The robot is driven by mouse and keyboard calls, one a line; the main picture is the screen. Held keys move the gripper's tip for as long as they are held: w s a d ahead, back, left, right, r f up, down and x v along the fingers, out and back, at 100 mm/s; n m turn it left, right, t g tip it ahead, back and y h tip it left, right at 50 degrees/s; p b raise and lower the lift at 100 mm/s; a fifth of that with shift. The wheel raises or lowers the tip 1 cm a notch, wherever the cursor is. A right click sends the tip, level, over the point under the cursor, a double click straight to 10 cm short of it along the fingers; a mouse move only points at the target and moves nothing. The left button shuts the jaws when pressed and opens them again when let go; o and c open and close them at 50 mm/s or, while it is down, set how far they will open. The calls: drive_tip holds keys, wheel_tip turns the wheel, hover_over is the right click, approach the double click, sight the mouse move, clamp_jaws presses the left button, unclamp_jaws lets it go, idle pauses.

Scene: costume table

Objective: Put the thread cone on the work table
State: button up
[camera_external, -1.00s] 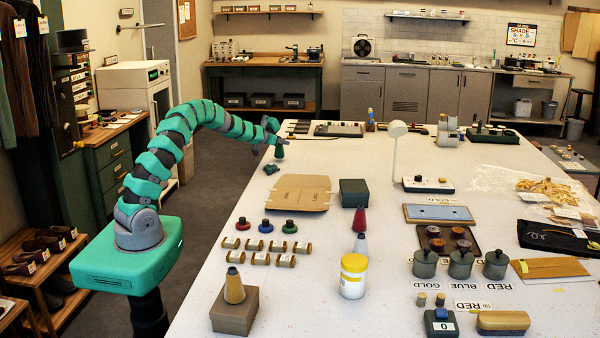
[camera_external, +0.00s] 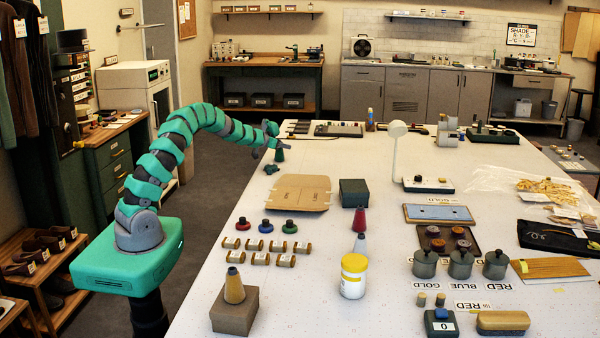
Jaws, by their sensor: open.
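Several cone shapes stand on the white work table (camera_external: 330,315). A tan cone with a dark tip (camera_external: 234,288) is upright on a brown box (camera_external: 234,312) at the near left. A small green cone-like thing (camera_external: 279,154) is at the far left edge, just below my gripper (camera_external: 270,137). My gripper is open at the far left corner, small in view. I cannot tell whether it touches the green thing.
A dark green lump (camera_external: 271,169) lies near the far left edge. A flat cardboard piece (camera_external: 298,192), a dark green box (camera_external: 354,192), several spools (camera_external: 261,258) and a yellow-lidded jar (camera_external: 353,277) occupy the table. The strip between cardboard and spools is partly clear.

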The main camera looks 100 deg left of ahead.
drive_tip(key=shift+r, duration=0.1)
drive_tip(key=shift+s+d+r, duration=0.2)
drive_tip(key=shift+s+d, duration=0.05)
drive_tip(key=shift+s, duration=0.1)
drive_tip(key=b+v, duration=0.1)
drive_tip(key=v, duration=1)
drive_tip(key=shift+d+f, duration=0.1)
drive_tip(key=shift+d, duration=0.05)
